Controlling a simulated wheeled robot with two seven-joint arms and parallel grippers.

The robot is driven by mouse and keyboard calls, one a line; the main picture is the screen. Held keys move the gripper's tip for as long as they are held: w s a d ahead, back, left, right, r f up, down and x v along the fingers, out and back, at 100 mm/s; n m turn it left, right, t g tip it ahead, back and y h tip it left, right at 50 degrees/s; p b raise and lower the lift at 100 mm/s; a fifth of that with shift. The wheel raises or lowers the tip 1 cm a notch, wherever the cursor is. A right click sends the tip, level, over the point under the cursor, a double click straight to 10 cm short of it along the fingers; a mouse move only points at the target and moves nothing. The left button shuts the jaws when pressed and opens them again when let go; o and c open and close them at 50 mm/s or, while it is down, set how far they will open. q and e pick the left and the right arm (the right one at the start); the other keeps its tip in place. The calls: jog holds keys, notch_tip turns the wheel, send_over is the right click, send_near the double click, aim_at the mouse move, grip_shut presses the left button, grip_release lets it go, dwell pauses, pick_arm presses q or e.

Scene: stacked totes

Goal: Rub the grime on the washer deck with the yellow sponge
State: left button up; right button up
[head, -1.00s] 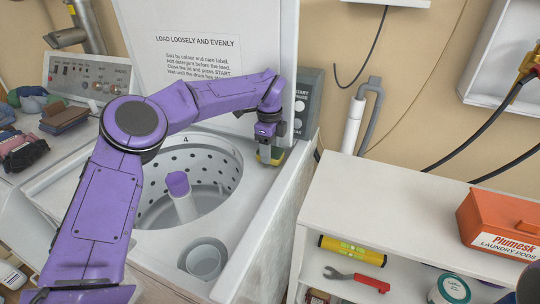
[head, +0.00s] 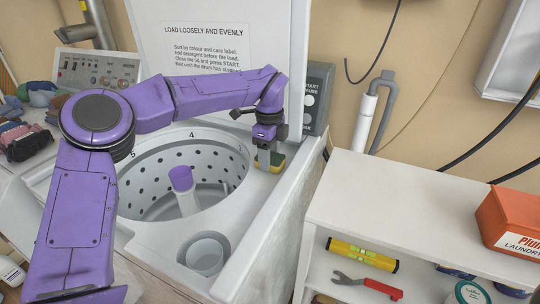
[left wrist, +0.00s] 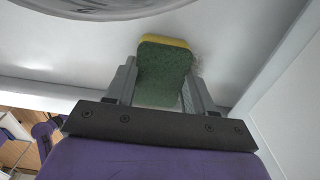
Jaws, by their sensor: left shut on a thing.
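My left gripper (head: 267,158) is shut on the yellow sponge (head: 280,163), which has a green scrubbing side. In the left wrist view the sponge (left wrist: 163,70) sits between my two fingers, green face toward the camera and yellow edge beyond. It is at the white washer deck (head: 257,186), right of the drum opening; whether it touches cannot be told. A faint grey patch of grime (left wrist: 196,48) shows on the deck beside the sponge's right edge in the left wrist view. The gripper hides part of the deck. My right gripper is not in view.
The open drum (head: 155,178) with its agitator lies left of the gripper. The raised lid (head: 200,45) stands behind, with a dark control box (head: 317,95) beside it. A white shelf unit (head: 400,195) stands to the right, holding an orange box (head: 512,218), a level and a wrench.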

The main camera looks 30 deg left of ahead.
pick_arm(q)
jog(key=shift+r+p, duration=1.95)
jog(key=shift+r, duration=1.05)
notch_tip(320, 180, up, 3)
jog(key=shift+p, duration=1)
jog(key=shift+f, duration=0.1)
jog(key=shift+s, duration=0.1)
